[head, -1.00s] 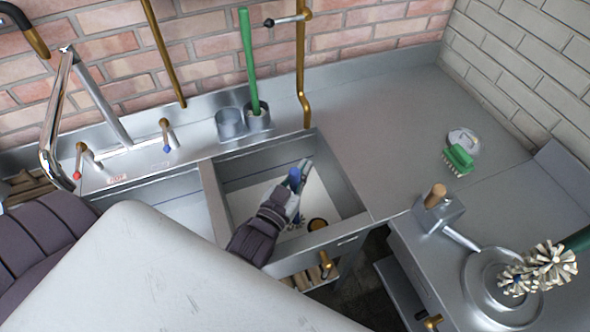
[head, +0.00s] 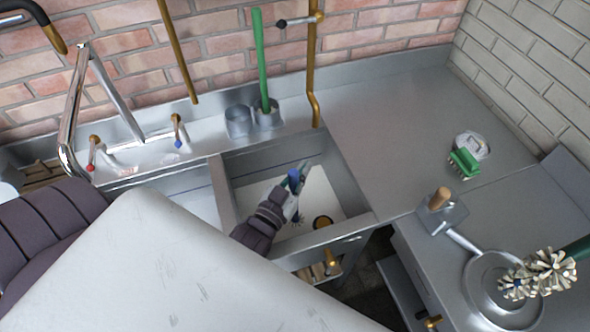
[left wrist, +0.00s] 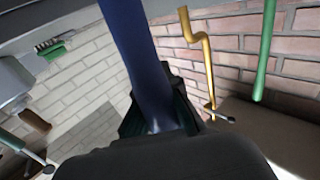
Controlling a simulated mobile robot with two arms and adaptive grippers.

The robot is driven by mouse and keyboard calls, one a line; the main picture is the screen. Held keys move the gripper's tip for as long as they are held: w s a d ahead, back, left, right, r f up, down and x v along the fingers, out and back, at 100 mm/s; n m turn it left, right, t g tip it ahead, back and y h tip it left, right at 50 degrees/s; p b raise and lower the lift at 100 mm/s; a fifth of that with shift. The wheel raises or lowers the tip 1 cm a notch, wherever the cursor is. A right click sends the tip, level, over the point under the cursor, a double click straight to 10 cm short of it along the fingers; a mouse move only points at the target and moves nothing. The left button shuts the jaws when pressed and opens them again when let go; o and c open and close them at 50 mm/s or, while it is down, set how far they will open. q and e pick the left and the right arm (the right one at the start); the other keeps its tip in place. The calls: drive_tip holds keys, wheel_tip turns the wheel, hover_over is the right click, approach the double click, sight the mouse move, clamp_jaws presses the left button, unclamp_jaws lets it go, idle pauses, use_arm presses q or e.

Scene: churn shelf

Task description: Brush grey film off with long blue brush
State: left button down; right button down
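My left gripper (head: 296,186) reaches down into the right sink basin (head: 345,163). It is shut on the long blue brush (head: 294,179), whose bristles (head: 297,217) show low in the basin. I cannot tell whether they touch the floor. In the left wrist view the blue handle (left wrist: 142,60) rises between the dark fingers (left wrist: 160,120). The basin floor (head: 325,198) looks pale; I cannot make out a distinct grey film on it. My right gripper is not in view.
A brass-ringed drain (head: 322,222) is in the basin. Behind stand metal cups (head: 238,122), one with a green rod (head: 260,60), and the tap (head: 72,120). A white-bristled brush (head: 540,272) is lower right.

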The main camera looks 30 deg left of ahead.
use_arm(q)
drive_tip(key=shift+w+a+p, duration=0.2)
drive_tip(key=shift+w+a, duration=0.05)
drive_tip(key=shift+a, duration=0.7)
drive_tip(key=shift+w+a+p, duration=0.2)
drive_tip(key=shift+w+a, duration=0.05)
drive_tip(key=shift+a, duration=0.75)
drive_tip(key=shift+w+a+p, duration=0.2)
drive_tip(key=shift+w+a, duration=0.05)
drive_tip(key=shift+a, duration=0.7)
wheel_tip(320, 180, up, 20)
drive_tip(key=p, duration=1.4)
